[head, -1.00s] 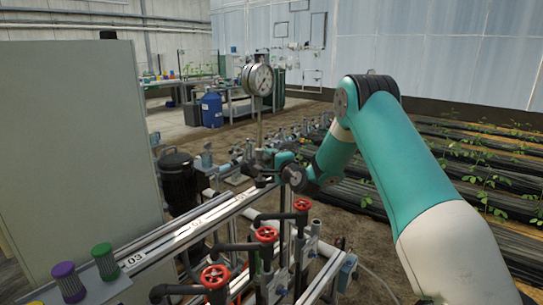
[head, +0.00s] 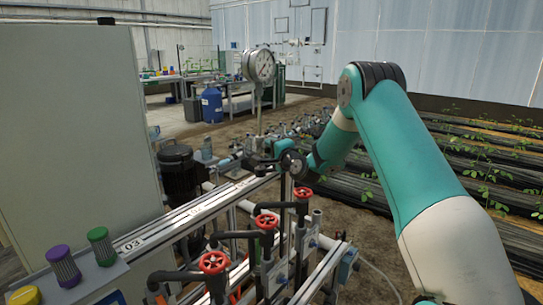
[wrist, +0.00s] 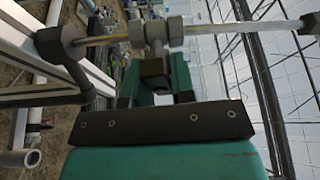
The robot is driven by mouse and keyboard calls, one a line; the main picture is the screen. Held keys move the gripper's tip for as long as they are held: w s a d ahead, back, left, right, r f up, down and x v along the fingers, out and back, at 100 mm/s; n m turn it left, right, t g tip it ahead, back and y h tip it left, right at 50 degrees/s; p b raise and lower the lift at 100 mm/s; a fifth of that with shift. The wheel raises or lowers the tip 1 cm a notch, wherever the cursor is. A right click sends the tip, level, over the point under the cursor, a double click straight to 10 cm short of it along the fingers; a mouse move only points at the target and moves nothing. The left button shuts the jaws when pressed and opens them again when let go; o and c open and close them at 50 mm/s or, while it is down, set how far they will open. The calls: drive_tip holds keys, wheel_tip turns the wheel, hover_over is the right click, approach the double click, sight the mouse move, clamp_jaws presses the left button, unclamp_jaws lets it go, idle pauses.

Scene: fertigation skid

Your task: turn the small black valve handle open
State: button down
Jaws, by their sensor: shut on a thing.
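My gripper (head: 258,163) is at the far end of the pipe rail, below the round gauge, and is small and partly hidden by my wrist in the head view. In the wrist view, its two teal fingers (wrist: 155,80) are shut on a small dark piece between them, the black valve handle (wrist: 155,68). The handle sits against a grey valve body (wrist: 152,32) on a thin pipe. The fingers hide part of the handle, so I cannot tell its exact angle.
A round gauge (head: 258,66) stands on a post just behind my gripper. Red handwheels (head: 267,222) on black pipes stand nearer, at lower middle. A grey cabinet (head: 75,130) and a black motor (head: 180,175) are at left. Planting beds (head: 490,165) lie at right.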

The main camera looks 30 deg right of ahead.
drive_tip(key=f+n+t+b, duration=0.1)
drive_tip(key=n+b, duration=0.1)
drive_tip(key=b, duration=0.4)
drive_tip(key=shift+f+b, duration=0.2)
drive_tip(key=shift+b, duration=0.15)
drive_tip(key=n+t+y+b, duration=0.1)
drive_tip(key=n+b, duration=0.2)
drive_tip(key=b, duration=0.4)
drive_tip(key=n+y+b, duration=0.1)
drive_tip(key=n+b, duration=0.2)
drive_tip(key=b, duration=0.3)
drive_tip(key=shift+n+t+b, duration=0.3)
drive_tip(key=shift+n+t, duration=0.1)
drive_tip(key=n+y+b, duration=0.2)
drive_tip(key=n+b, duration=0.2)
drive_tip(key=b, duration=0.3)
drive_tip(key=shift+r+n, duration=0.1)
drive_tip(key=shift+n, duration=0.3)
drive_tip(key=n+y+b, duration=0.2)
drive_tip(key=n+b, duration=0.2)
drive_tip(key=shift+r+n+y+b, duration=0.25)
drive_tip(key=shift+n+y+b, duration=0.05)
drive_tip(key=shift+y, duration=0.1)
drive_tip(key=shift+r+n+y+b, duration=0.25)
drive_tip(key=shift+n+y+b, duration=0.6)
drive_tip(key=shift+n, duration=0.55)
drive_tip(key=c, duration=1)
unclamp_jaws()
drive_tip(key=shift+c, duration=0.2)
drive_tip(key=shift+r, duration=0.1)
